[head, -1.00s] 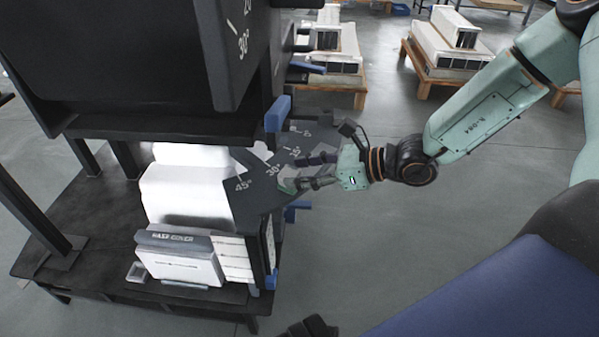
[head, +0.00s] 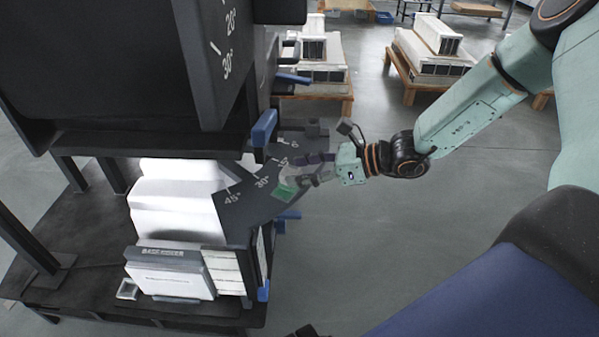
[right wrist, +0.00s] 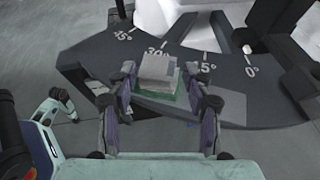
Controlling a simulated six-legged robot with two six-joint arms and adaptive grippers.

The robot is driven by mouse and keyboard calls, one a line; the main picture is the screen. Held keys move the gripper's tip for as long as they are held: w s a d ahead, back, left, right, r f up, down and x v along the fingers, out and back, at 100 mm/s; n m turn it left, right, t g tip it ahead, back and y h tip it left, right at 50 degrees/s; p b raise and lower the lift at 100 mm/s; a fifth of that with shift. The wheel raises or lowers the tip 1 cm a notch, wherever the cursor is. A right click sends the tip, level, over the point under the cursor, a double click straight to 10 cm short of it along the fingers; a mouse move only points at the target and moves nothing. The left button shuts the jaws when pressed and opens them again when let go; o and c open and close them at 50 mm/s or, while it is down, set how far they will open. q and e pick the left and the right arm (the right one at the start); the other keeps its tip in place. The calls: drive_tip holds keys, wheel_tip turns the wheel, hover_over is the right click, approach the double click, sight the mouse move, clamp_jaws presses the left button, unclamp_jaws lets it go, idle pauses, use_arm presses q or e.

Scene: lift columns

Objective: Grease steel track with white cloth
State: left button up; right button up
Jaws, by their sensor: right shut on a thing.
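The steel track is a dark curved plate (head: 236,211) with white degree marks, jutting from the machine in the middle of the head view. It also crosses the upper part of the right wrist view (right wrist: 104,62). My right gripper (head: 292,176) reaches in from the right over the track. In the right wrist view, my right gripper (right wrist: 168,92) is shut on a pale grey-white piece, apparently the white cloth (right wrist: 158,70). A green patch (right wrist: 160,108) shows just under the cloth, and also in the head view (head: 285,191). Exact contact is hard to tell. My left gripper is not seen.
A tall dark machine column (head: 110,70) stands at left on a black base. A white boxed unit (head: 170,275) sits beneath the track. Blue handles (head: 264,128) stick out near it. Pallets with white units (head: 432,55) stand behind. The floor right of the track is clear.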

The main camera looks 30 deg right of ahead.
drive_tip(key=shift+w+d, duration=0.45)
drive_tip(key=shift+d, duration=0.3)
drive_tip(key=shift+w+d, duration=0.4)
drive_tip(key=shift+d, duration=0.3)
drive_tip(key=shift+d, duration=0.1)
drive_tip(key=shift+w+d+b, duration=0.15)
drive_tip(key=shift+w+d, duration=0.45)
drive_tip(key=shift+d, duration=0.35)
drive_tip(key=shift+w+d+b, duration=0.15)
drive_tip(key=shift+w+d, duration=0.4)
drive_tip(key=shift+d, duration=0.4)
drive_tip(key=shift+w+d, duration=0.45)
drive_tip(key=shift+d, duration=0.25)
